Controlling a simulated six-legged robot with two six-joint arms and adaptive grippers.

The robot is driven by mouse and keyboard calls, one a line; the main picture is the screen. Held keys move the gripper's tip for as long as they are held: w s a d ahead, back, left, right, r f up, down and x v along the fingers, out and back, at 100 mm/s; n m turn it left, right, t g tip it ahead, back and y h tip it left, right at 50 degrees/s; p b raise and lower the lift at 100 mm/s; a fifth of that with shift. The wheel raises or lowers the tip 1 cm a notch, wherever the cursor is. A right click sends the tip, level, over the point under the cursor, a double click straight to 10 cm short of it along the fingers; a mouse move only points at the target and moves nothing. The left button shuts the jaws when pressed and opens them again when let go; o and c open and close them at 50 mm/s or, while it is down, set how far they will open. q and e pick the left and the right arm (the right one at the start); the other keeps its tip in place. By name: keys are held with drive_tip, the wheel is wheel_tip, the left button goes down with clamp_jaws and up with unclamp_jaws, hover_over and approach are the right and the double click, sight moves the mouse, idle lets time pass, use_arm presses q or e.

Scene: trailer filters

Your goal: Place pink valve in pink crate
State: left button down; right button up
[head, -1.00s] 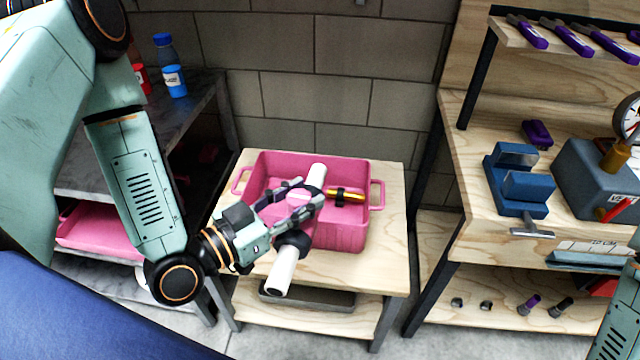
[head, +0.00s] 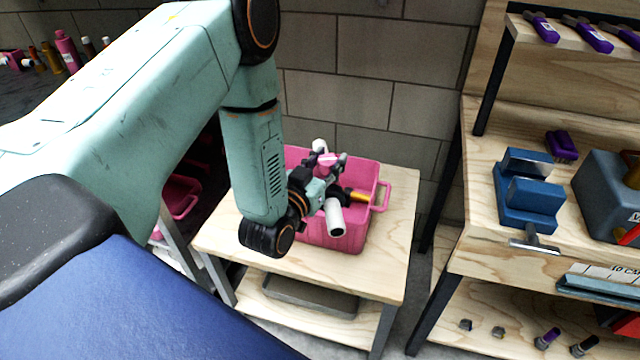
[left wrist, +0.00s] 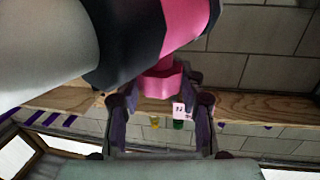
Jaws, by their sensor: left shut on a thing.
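The pink valve (head: 327,159) has a pink body, black collars and white pipe ends. My left gripper (head: 325,172) is shut on it. In the left wrist view the valve's pink part (left wrist: 182,25) fills the top, and the gripper's fingers (left wrist: 160,98) close on its pink handle. The pink crate (head: 375,207) stands on a small wooden table. The valve is over the crate in the head view, with its near white end in front of the crate's front wall; its exact height is unclear. My arm hides the crate's left side. My right gripper is out of view.
A gold and black part (head: 358,197) shows at the crate's right side. A grey tray (head: 310,295) sits on the shelf below the wooden table (head: 395,240). A workbench with a blue vise (head: 530,190) stands to the right, and a block wall behind.

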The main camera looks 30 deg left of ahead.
use_arm(q)
drive_tip(key=w+a+r+n+g+y+b, duration=0.2)
drive_tip(key=w+a+n+g+y+b, duration=0.25)
drive_tip(key=a+n+y, duration=0.55)
wheel_tip(320, 180, down, 11)
drive_tip(key=m+y+b, duration=0.1)
drive_tip(key=b, duration=0.3)
drive_tip(key=shift+d+g, duration=0.45)
drive_tip(key=c, duration=1.1)
unclamp_jaws()
drive_tip(key=shift+s, duration=0.1)
drive_tip(key=shift+o, duration=1.4)
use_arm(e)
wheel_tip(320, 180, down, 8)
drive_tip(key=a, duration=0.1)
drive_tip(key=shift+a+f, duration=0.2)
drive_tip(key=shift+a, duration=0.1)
